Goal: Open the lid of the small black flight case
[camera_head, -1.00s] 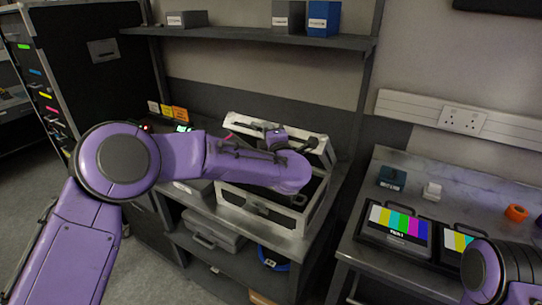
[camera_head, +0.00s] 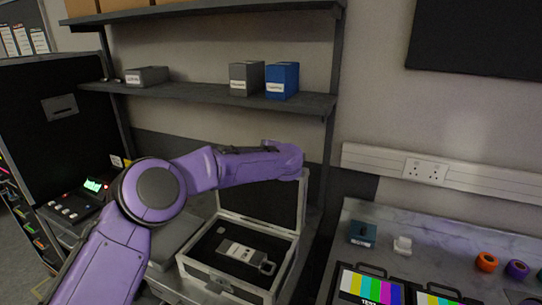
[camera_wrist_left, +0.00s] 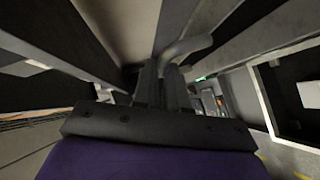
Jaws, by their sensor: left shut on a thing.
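The small flight case (camera_head: 225,283) has silver edges and sits on the bench in the head view. Its lid (camera_head: 262,190) stands up at the back, roughly upright, showing its dark inside. A grey device (camera_head: 245,255) lies in the dark foam of the open case. My left arm reaches over the lid's top edge; its fingers are hidden there in the head view. In the left wrist view my left gripper (camera_wrist_left: 165,85) is shut on a grey bent bar (camera_wrist_left: 187,46), which looks like the lid's handle. My right gripper is not in view.
A shelf (camera_head: 205,94) with grey boxes and a blue box (camera_head: 282,80) runs above the case. A tall black case (camera_head: 60,105) stands left. The right bench holds colour-bar screens (camera_head: 370,287) and tape rolls (camera_head: 487,262). A wall socket strip (camera_head: 425,171) is behind.

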